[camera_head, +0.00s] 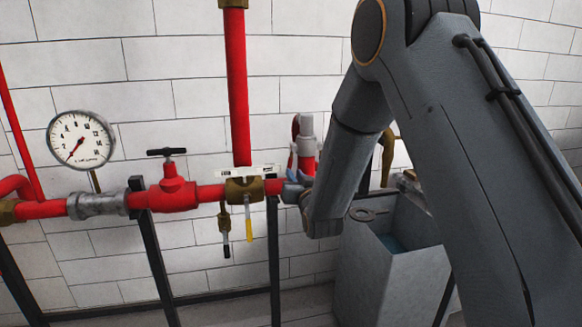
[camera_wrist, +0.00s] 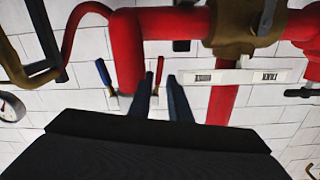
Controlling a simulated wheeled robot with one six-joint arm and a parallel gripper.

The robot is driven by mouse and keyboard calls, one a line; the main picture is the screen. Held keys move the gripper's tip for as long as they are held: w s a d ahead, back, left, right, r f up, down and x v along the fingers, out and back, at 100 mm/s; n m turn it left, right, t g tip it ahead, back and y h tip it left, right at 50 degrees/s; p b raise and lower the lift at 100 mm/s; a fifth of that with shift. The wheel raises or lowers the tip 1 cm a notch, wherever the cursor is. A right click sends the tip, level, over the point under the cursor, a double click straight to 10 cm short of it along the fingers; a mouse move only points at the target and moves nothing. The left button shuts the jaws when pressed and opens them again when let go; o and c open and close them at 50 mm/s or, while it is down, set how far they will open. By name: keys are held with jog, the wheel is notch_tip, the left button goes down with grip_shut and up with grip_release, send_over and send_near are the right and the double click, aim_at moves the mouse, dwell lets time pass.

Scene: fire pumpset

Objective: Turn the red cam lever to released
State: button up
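The red cam lever (camera_wrist: 160,68) is a slim red handle on a pale shaft in the wrist view. It shows in the gap between the two dark blue-grey fingers of my gripper (camera_wrist: 159,82). The fingers are apart, with a strip of background on each side of the lever. I cannot tell how far they are from it in depth. In the head view my gripper (camera_head: 293,183) is partly hidden by my forearm, at the right end of the red pipe. The lever is not clear there.
A blue-handled lever (camera_wrist: 104,72) stands left of the red one in the wrist view. A thick red pipe (camera_wrist: 126,50) passes close by. A white label plate (camera_wrist: 240,77) and brass valve body (camera_wrist: 235,28) are to the right. A grey tank (camera_head: 375,265) stands below my arm.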

aim_at(290, 161)
jog(key=p+x, duration=0.1)
jog(key=x, duration=0.5)
jog(key=shift+p, duration=0.35)
jog(key=shift+f, duration=0.1)
grip_shut()
